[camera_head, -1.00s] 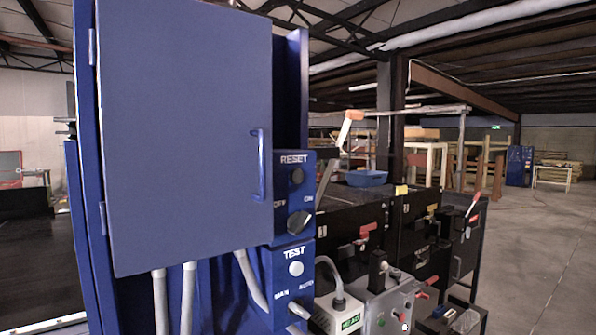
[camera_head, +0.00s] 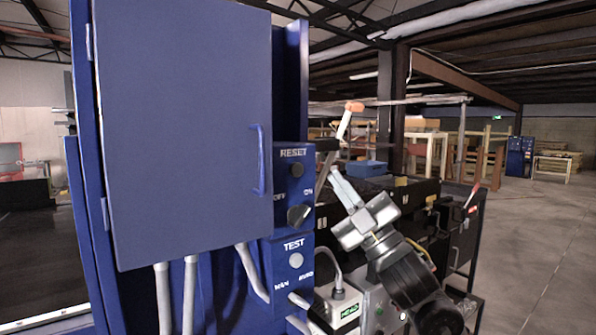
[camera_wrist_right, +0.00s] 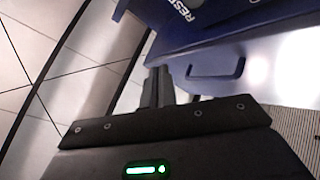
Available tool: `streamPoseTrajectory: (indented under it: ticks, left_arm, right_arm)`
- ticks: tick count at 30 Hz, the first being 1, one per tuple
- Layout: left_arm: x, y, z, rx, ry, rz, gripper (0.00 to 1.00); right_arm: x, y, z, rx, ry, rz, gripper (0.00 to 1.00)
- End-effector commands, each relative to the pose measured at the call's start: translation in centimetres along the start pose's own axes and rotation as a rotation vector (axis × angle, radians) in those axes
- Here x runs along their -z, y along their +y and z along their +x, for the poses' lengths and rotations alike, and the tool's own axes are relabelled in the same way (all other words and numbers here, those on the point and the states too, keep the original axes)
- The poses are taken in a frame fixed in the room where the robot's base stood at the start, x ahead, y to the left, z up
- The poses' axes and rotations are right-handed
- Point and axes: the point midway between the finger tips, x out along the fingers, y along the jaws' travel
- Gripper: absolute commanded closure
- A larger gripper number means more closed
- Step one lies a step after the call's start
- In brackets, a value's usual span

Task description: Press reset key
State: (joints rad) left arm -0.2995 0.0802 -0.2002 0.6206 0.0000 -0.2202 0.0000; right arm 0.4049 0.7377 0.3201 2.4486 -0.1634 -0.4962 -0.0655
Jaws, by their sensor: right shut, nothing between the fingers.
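The reset key is a dark round button (camera_head: 297,170) under the RESET label (camera_head: 293,153) on the narrow blue control panel of the cabinet. In the right wrist view the RESET lettering (camera_wrist_right: 180,9) shows at the top edge, tilted. My right gripper (camera_head: 337,173) is to the right of the panel in the head view, its fingers pointing up, at about the key's height in the picture and apart from it. The fingers also show in the right wrist view (camera_wrist_right: 158,84), shut together and empty. My left gripper is not in view.
Below the key are an OFF/ON rotary switch (camera_head: 299,215) and a pale TEST button (camera_head: 296,260). The blue cabinet door (camera_head: 182,130) with its handle (camera_head: 259,160) is left of the panel. Black bins and equipment (camera_head: 455,235) stand behind my right arm.

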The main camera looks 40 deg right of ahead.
Motion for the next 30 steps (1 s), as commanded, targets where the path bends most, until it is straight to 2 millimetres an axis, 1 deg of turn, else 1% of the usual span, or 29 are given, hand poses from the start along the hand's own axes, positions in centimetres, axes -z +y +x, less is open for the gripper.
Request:
streamPoseTrajectory:
  ticks: [10,14,24,30]
  left_arm:
    - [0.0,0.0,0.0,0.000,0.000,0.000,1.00]
    - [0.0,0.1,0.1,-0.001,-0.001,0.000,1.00]
    - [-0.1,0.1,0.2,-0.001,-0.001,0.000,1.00]
    - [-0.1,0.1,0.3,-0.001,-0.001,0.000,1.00]
  right_arm:
    - [-0.1,-0.1,0.1,0.000,-0.002,0.001,1.00]
    - [-0.6,-0.5,0.6,-0.001,-0.004,0.003,1.00]
    - [-2.9,-2.7,3.7,-0.001,-0.004,0.004,1.00]
    - [-3.9,-3.8,5.2,0.000,-0.003,0.003,1.00]
